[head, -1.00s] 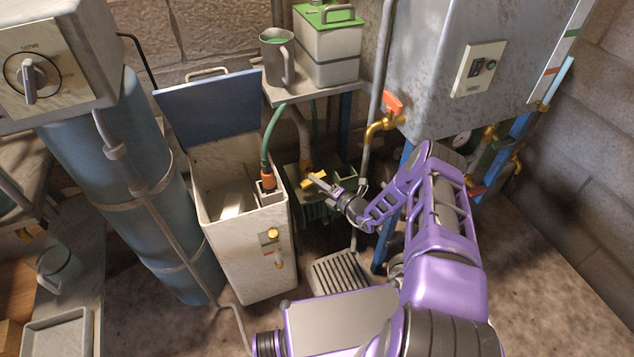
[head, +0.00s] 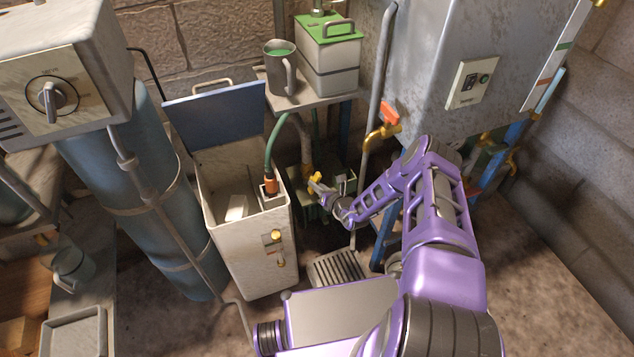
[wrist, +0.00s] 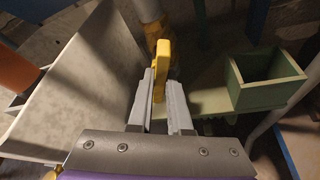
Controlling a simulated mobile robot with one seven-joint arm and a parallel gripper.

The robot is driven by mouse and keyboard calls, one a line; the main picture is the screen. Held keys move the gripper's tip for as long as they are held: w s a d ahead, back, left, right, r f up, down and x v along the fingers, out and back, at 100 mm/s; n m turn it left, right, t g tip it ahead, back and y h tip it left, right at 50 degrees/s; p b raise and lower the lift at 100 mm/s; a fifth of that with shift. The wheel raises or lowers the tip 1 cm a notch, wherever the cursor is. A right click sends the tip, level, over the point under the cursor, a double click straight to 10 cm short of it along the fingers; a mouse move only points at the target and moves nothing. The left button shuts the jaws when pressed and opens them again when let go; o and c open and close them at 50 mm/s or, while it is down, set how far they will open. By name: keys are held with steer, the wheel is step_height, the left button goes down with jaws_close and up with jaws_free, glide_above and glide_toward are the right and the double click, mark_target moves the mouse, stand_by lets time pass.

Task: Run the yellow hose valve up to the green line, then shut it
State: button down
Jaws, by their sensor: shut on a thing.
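The yellow hose valve (head: 315,179) is low behind the open white bin, at the foot of a grey-brown hose. My gripper (head: 325,188) is shut on its yellow handle. In the wrist view the handle (wrist: 163,62) stands between the two fingertips (wrist: 160,88), pointing along the hose. The green line (head: 564,46) is on a white scale strip at the upper right, on the big grey tank, above an orange mark (head: 544,75). A light-blue tube (head: 551,88) runs beside the strip; I cannot clearly tell its level.
The white bin (head: 245,245) stands left of my gripper, with a green hose (head: 273,145) and orange fitting in it. A green open box (wrist: 265,80) is close right of the fingers. An orange-handled tap (head: 389,115) sticks out above my forearm.

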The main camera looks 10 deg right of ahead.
steer(key=shift+n+h+p, duration=0.3)
steer(key=shift+h, duration=0.1)
stand_by(0.3)
steer(key=c, duration=0.8)
jaws_free()
steer(key=shift+c, duration=0.2)
steer(key=shift+s+r, duration=0.1)
steer(key=p+v, duration=0.2)
steer(key=v, duration=1.5)
steer(key=shift+s, duration=0.2)
steer(key=shift+f, duration=0.2)
